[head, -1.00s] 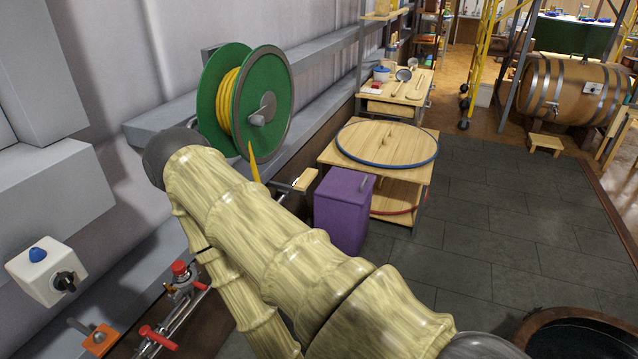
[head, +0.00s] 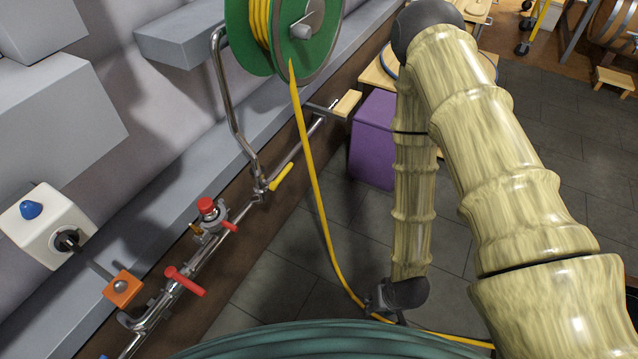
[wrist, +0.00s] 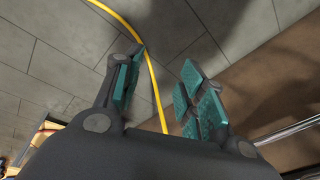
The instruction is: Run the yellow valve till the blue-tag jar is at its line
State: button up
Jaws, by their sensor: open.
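A yellow lever handle (head: 281,177), which looks like the yellow valve, sits on the metal pipe along the wall, beside an upright bent pipe (head: 232,110). No blue-tag jar or fill line shows in either view. My gripper (wrist: 160,88) is open and empty in the wrist view, its teal pads apart. The yellow hose (wrist: 152,70) passes beyond the gap between them, over floor tiles. In the head view my arm's dark end is low, right of the pipe and well apart from the yellow lever; the fingers cannot be made out there.
Red handles (head: 185,281) and a red-capped fitting (head: 207,207) share the pipe. A white box with a blue knob (head: 31,209) and an orange block (head: 122,288) are left. A green hose reel (head: 322,35) hangs above; a purple bin (head: 373,140) stands behind my arm. A teal curved surface (head: 330,343) fills the bottom.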

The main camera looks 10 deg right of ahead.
jog(key=w+a+f+m+t+y+b, duration=0.1)
jog(key=w+a+f+t+b, duration=0.15)
jog(key=w, duration=0.35)
jog(key=w+a+f+m+t+y+b, duration=0.1)
jog(key=w+f+b, duration=0.15)
jog(key=w, duration=0.45)
jog(key=m+t+y+b, duration=0.45)
jog(key=y+b, duration=0.65)
jog(key=b, duration=0.9)
send_near(281, 176)
jog(key=w+f, duration=0.2)
jog(key=w, duration=0.1)
jog(key=shift+n, duration=0.45)
jog(key=b+x, duration=0.1)
jog(key=x, duration=0.1)
jog(key=b+x, duration=0.1)
jog(key=r+b+x, duration=0.1)
jog(key=x, duration=0.1)
jog(key=shift+w+a, duration=0.1)
jog(key=shift+w, duration=0.45)
jog(key=shift+x, duration=0.75)
jog(key=shift+f, duration=0.15)
